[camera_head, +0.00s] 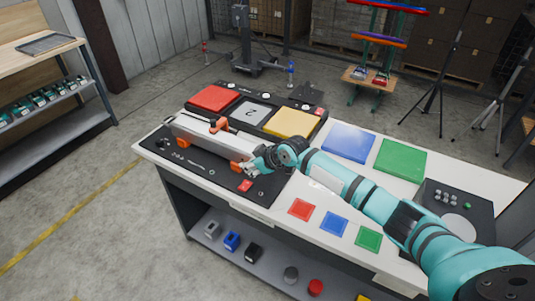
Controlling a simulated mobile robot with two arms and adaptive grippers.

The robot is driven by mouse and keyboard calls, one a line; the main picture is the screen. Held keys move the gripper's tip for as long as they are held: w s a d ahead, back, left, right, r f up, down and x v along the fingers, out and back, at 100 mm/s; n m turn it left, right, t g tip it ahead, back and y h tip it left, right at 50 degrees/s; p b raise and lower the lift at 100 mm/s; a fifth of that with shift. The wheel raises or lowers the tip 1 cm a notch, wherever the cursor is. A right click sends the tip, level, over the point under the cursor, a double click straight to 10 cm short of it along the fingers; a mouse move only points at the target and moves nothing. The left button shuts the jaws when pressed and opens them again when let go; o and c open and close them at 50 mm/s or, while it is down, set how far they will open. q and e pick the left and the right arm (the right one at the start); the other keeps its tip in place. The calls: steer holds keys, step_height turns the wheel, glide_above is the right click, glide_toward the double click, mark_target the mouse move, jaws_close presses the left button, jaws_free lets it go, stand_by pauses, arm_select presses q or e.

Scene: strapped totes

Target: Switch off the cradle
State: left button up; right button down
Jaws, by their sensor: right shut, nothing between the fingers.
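The cradle appears to be the long pale bar (198,139) with orange clamps on a dark mat at the left of the white workbench. One orange clamp (219,125) stands on its back side and another orange block (236,168) sits at its right end. A small red piece (245,185) lies on the mat just in front of that end. My right gripper (247,167) is shut and empty, low at the cradle's right end. I cannot tell whether it touches it. No switch can be made out clearly. My left gripper is out of view.
Behind the cradle is a black panel with red (213,98), grey (251,112) and yellow (292,122) pads. Blue (348,142) and green (401,159) plates lie to the right. Small coloured squares lie along the front edge. A dark box (453,204) stands far right.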

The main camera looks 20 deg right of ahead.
steer(key=d+b+v, duration=0.1)
steer(key=v, duration=0.7)
steer(key=shift+w, duration=0.2)
steer(key=shift+f, duration=0.1)
